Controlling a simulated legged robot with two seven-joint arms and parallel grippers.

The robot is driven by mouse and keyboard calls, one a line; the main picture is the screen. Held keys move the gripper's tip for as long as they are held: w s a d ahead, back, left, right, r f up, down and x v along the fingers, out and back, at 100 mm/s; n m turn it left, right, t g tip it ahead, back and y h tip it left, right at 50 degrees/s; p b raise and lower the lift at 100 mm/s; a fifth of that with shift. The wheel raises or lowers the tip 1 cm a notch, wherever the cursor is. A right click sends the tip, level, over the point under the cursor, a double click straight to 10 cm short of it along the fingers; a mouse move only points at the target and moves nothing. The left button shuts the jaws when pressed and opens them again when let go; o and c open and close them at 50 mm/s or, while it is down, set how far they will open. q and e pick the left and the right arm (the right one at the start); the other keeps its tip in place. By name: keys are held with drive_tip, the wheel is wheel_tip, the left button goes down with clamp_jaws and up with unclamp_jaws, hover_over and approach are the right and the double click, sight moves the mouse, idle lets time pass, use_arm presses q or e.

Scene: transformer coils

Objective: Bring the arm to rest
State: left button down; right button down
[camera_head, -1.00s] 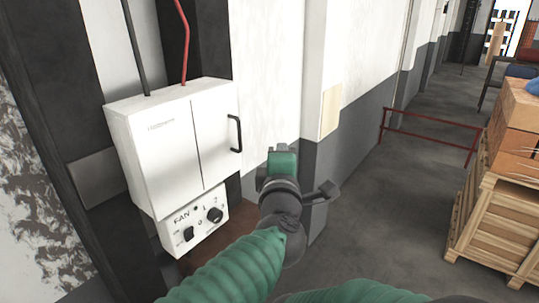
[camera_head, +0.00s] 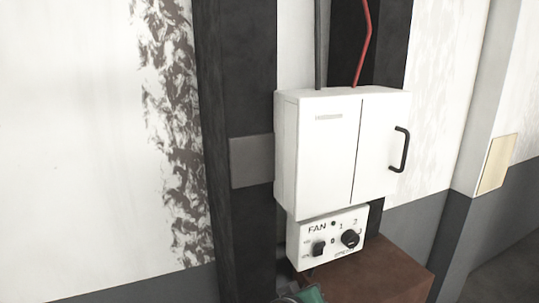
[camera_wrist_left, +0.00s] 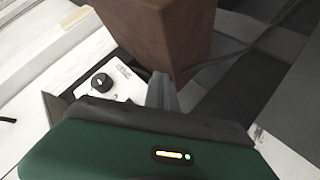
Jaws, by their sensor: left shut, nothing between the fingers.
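My left gripper shows in the left wrist view (camera_wrist_left: 162,92), with its grey fingers together and nothing held. The fingers are close to the lower corner of a brown box (camera_wrist_left: 160,38); whether they touch it I cannot tell. In the head view only a green part of my arm shows at the bottom edge, below the fan control panel. My right gripper is in neither view.
A white wall cabinet (camera_head: 325,150) with a black handle (camera_head: 401,150) hangs on a dark column. Below it is the FAN panel (camera_head: 328,238) with two black knobs. The brown box (camera_head: 385,275) stands beneath, to the right. Bare wall lies left.

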use_arm(q)
drive_tip(key=s+a+f+g+y+b, duration=0.1)
drive_tip(key=s+a+f, duration=0.2)
drive_tip(key=a+f, duration=0.3)
drive_tip(key=s+a+f+m+g+y+b, duration=0.1)
drive_tip(key=s+a+f, duration=0.1)
drive_tip(key=a+f, duration=0.35)
drive_tip(key=s+a+f+g+y+b, duration=0.1)
drive_tip(key=s+a+f+g+b, duration=0.15)
drive_tip(key=a+f, duration=0.35)
drive_tip(key=s+a+f+m+g+y+b, duration=0.1)
drive_tip(key=s+a+f+g+y, duration=0.2)
drive_tip(key=s+a+f, duration=0.6)
drive_tip(key=s+a, duration=0.3)
drive_tip(key=s, duration=0.1)
drive_tip(key=shift+s+a+f+b, duration=0.15)
drive_tip(key=shift+a+f+b, duration=0.2)
drive_tip(key=shift+a+g, duration=0.15)
drive_tip(key=shift+g, duration=0.1)
